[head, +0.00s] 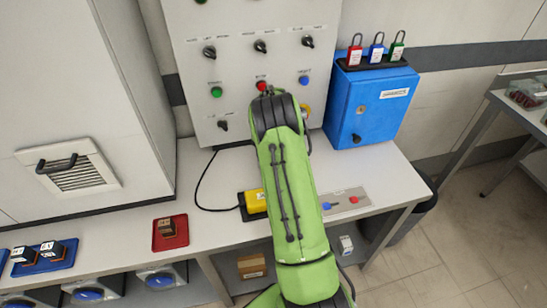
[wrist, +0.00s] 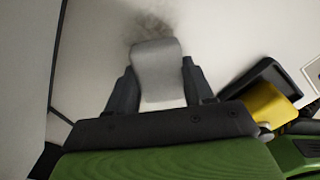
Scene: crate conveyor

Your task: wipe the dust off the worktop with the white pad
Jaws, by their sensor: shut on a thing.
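The white pad (wrist: 157,80) is between the fingers of my gripper (wrist: 158,67) in the wrist view. My gripper is shut on it. A dark grey smudge of dust (wrist: 150,27) lies on the pale worktop (wrist: 98,40), just beyond the pad's far edge and partly hidden by it. I cannot tell whether the pad touches the surface. In the head view the worktop (head: 385,182) runs below the control panel. My green arm hides the gripper, the pad and the dust there.
A yellow device (head: 256,201) in a black holder sits left of my arm, with a black cable looping behind. A red tray (head: 170,233) stands further left. A blue lockbox (head: 365,110) with padlocks and a control panel (head: 240,60) stand at the back. A grey plate (head: 345,202) lies right.

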